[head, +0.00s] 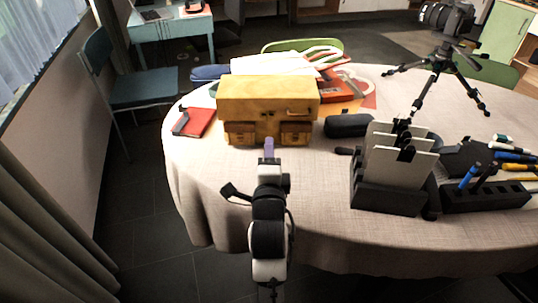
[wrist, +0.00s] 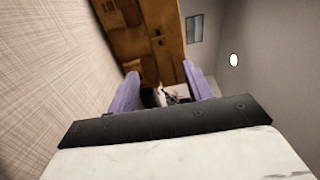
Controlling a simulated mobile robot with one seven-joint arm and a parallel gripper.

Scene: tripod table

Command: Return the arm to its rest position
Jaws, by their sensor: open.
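My gripper (head: 268,148) is in front of the yellow wooden box with drawers in the head view, over or near the table's front part. In the wrist view its two purple fingers (wrist: 162,92) stand well apart with nothing held between them. In the head view only one purple finger shows clearly. My arm reaches up from the bottom middle of that view. The yellow wooden box (head: 268,97) has a small handle and little drawers; the wrist view shows its brown wooden face (wrist: 140,35) beyond the fingers. Whether the fingers touch it cannot be told.
The round table (head: 315,225) has a light cloth. A red book (head: 195,122) lies left of the box. A dark case (head: 349,125), a black holder with pale panels (head: 388,197), a pen holder (head: 487,197) and a camera tripod (head: 437,85) stand to the right. A blue chair (head: 145,87) is at left.

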